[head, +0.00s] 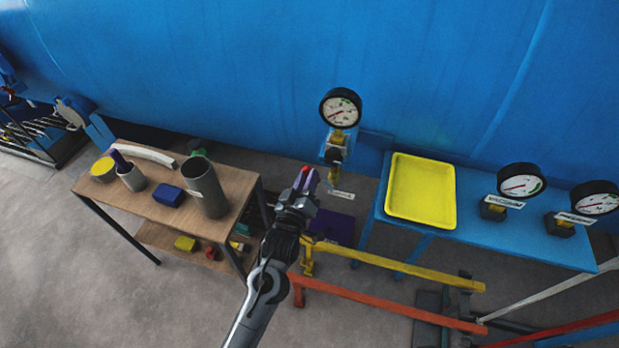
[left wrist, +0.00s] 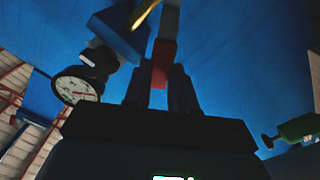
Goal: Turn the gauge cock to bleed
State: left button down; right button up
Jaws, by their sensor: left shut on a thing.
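The pressure gauge (head: 340,107) stands against the blue wall, with the yellow-and-black gauge cock (head: 335,152) below it. The gauge also shows at the left of the left wrist view (left wrist: 76,86), with a dark knob (left wrist: 98,62) and a blue bracket (left wrist: 118,38) near it. My left gripper (head: 306,182) is just below and left of the cock in the head view. I cannot tell whether this piece touches the cock. My right gripper is not in view.
A wooden bench (head: 145,203) with a grey cylinder (head: 206,190) and a blue box (head: 168,196) is at left. A blue table (head: 480,235) with a yellow tray (head: 421,190) and two more gauges is at right. Yellow (head: 400,266) and orange (head: 390,307) rails run below.

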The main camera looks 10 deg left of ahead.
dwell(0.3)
pick_arm(q)
jog(key=c, duration=0.9)
grip_release()
jog(key=s, duration=0.3)
jog(key=s+a+p, duration=0.1)
jog(key=s, duration=0.3)
jog(key=s+a, duration=0.1)
jog(key=s, duration=0.2)
jog(key=shift+s+a+p, duration=0.1)
jog(key=shift+s+p, duration=0.2)
jog(key=shift+p, duration=0.05)
jog(key=shift+c, duration=0.6)
